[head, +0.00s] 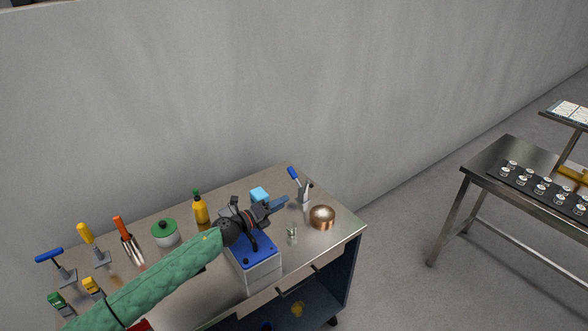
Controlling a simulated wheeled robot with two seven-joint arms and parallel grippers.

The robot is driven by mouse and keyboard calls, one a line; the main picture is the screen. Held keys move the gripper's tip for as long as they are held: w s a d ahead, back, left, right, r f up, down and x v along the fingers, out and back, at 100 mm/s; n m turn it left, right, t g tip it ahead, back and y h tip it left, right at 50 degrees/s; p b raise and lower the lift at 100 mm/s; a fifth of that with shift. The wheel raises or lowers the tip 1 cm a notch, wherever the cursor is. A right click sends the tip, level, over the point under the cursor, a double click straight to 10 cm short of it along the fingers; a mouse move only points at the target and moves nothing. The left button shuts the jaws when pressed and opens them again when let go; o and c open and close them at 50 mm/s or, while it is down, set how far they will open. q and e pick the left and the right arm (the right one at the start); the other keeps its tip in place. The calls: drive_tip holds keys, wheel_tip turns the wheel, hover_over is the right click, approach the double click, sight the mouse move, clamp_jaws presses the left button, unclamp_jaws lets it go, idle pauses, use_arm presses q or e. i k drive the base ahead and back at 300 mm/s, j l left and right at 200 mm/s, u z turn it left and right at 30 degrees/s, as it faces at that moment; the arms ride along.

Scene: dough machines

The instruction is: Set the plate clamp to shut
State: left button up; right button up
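Several clamps with coloured handles stand on the steel worktable (345,229); I cannot tell for sure which is the plate clamp. One clamp with a raised blue handle (293,174) and a grey metal body (304,197) stands at the table's far right. My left arm, in a green sleeve, reaches across the table from the lower left. My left gripper (280,204) points right toward this clamp, a little to its left, seemingly apart from it. Its fingers are small and seen from above, so their opening is unclear. My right gripper is out of view.
A copper bowl (322,217) and a small glass jar (292,231) stand near the clamp. A blue-topped white box (262,270) lies below my wrist, a light-blue block (259,195) behind it. A yellow bottle (200,208) and green-lidded pot (165,235) stand left.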

sight(292, 172)
drive_tip(key=i+j, duration=0.1)
drive_tip(key=i, duration=0.85)
